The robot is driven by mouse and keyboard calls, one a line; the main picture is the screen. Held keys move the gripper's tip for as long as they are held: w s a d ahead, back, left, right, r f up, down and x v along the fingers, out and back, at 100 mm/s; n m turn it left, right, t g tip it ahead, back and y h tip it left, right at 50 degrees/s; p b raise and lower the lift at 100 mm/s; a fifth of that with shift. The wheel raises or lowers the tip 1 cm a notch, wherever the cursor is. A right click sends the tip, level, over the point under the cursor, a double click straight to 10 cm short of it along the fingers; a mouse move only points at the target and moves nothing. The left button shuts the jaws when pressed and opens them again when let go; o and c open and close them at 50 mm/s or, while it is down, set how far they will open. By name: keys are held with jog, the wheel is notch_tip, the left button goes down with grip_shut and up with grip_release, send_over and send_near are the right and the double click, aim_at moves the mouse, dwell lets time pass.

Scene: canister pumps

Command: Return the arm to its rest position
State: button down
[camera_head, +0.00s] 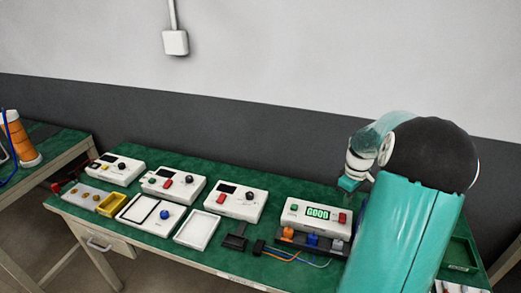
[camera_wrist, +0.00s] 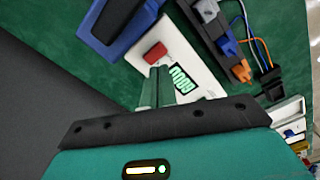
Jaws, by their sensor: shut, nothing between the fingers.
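My gripper (camera_head: 348,184) is at the right end of the green bench in the head view, close above a white box (camera_head: 305,212) whose screen reads "GOOD". In the wrist view my gripper's fingers (camera_wrist: 157,88) are together and empty, pointing at the same white box (camera_wrist: 183,62) beside its red button (camera_wrist: 155,54) and lit screen. I cannot tell whether the fingertips touch the box. My teal arm hides part of the bench's right side in the head view.
A dark rack (camera_head: 310,241) with coloured plugs and wires stands before the box. Several white devices with knobs, such as one (camera_head: 236,202), line the green bench (camera_head: 262,187). A blue-edged dark object (camera_wrist: 118,20) is near the fingers. The wall is behind.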

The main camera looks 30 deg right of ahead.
jog(key=w+a+r+t+h, duration=0.1)
jog(key=w+a+r, duration=0.1)
jog(key=a+r, duration=0.65)
jog(key=w+a+r+t+h, duration=0.1)
jog(key=a+r, duration=0.3)
jog(key=a, duration=0.9)
jog(key=s+a+r+t, duration=0.1)
jog(key=s+a, duration=0.2)
jog(key=a, duration=0.3)
jog(key=s+a+r+m+t+y, duration=0.1)
jog(key=s+a+r, duration=0.1)
jog(key=s+a, duration=0.2)
jog(key=s+a+r+m+t+y, duration=0.1)
jog(key=s+a, duration=0.2)
jog(key=a, duration=0.7)
jog(key=shift+s+r+t, duration=0.2)
jog(key=shift+s+t, duration=0.1)
jog(key=shift+s, duration=0.05)
